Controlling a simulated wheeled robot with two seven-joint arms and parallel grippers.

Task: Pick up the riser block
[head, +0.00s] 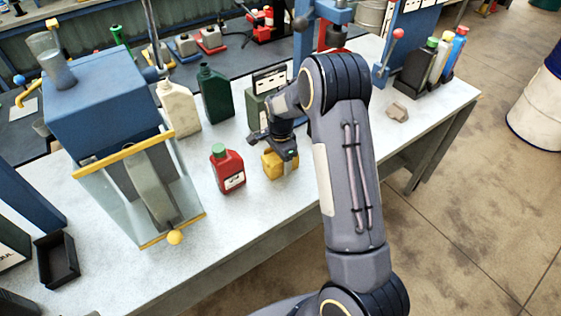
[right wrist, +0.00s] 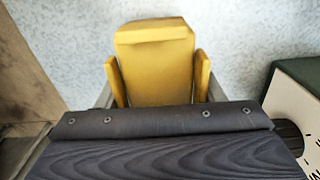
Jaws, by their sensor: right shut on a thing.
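The riser block (head: 272,169) is a small yellow block near the middle of the workbench, just right of a red bottle in the head view. My right gripper (head: 283,158) reaches down over it from above and is shut on it. In the right wrist view the yellow block (right wrist: 154,62) sits between the two yellow finger pads, one on each side. Its near part is hidden by the gripper body. I cannot tell whether its underside touches the bench. My left gripper is not in view.
A red bottle (head: 228,170) with a green cap stands close left of the block. Dark green (head: 215,95) and cream (head: 178,107) bottles stand behind. A blue machine (head: 105,100) with a clear guard fills the left. The bench (head: 440,95) has free room at right, around a small stone (head: 398,112).

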